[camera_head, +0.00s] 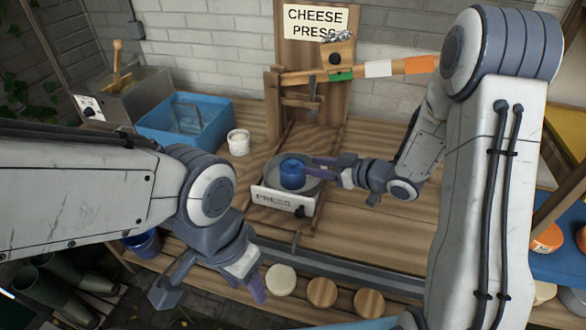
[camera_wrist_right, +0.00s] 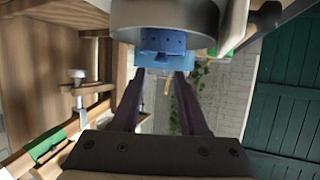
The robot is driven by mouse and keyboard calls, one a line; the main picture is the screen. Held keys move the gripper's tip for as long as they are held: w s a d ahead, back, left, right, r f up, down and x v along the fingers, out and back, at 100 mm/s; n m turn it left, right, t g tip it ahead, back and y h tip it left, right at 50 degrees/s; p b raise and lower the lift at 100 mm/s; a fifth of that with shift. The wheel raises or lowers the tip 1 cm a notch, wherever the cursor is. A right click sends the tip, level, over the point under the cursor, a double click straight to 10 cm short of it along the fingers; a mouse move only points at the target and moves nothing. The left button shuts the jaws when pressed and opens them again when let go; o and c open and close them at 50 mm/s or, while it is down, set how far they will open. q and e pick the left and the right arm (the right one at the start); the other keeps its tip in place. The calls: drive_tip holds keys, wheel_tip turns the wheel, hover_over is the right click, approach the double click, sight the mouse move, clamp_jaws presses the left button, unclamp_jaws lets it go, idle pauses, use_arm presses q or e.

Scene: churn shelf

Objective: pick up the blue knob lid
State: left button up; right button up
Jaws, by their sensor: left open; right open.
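The blue knob lid (camera_head: 292,175) is a small blue cylinder in the grey round pan (camera_head: 270,173) on the cheese press. My right gripper (camera_head: 311,166) is open, its fingers pointing left at the lid's right side. In the right wrist view a dark blue part (camera_wrist_right: 163,42), likely the lid, shows just beyond the open fingertips (camera_wrist_right: 162,76), partly hidden by a grey round body (camera_wrist_right: 165,18). I cannot tell whether the fingers touch it. My left gripper (camera_head: 211,290) is open and empty at the front left, apart from the lid.
A labelled plate (camera_head: 283,202) stands at the pan's front. A white cup (camera_head: 238,142) and a blue tub (camera_head: 186,118) stand to its left. The press lever (camera_head: 378,69) reaches across above my right gripper. Several round discs (camera_head: 322,292) lie at the front.

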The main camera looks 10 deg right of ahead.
sight(294, 162)
drive_tip(key=p+x, duration=0.1)
drive_tip(key=x, duration=0.5)
drive_tip(key=shift+w+a, duration=0.15)
drive_tip(key=shift+a, duration=0.1)
clamp_jaws()
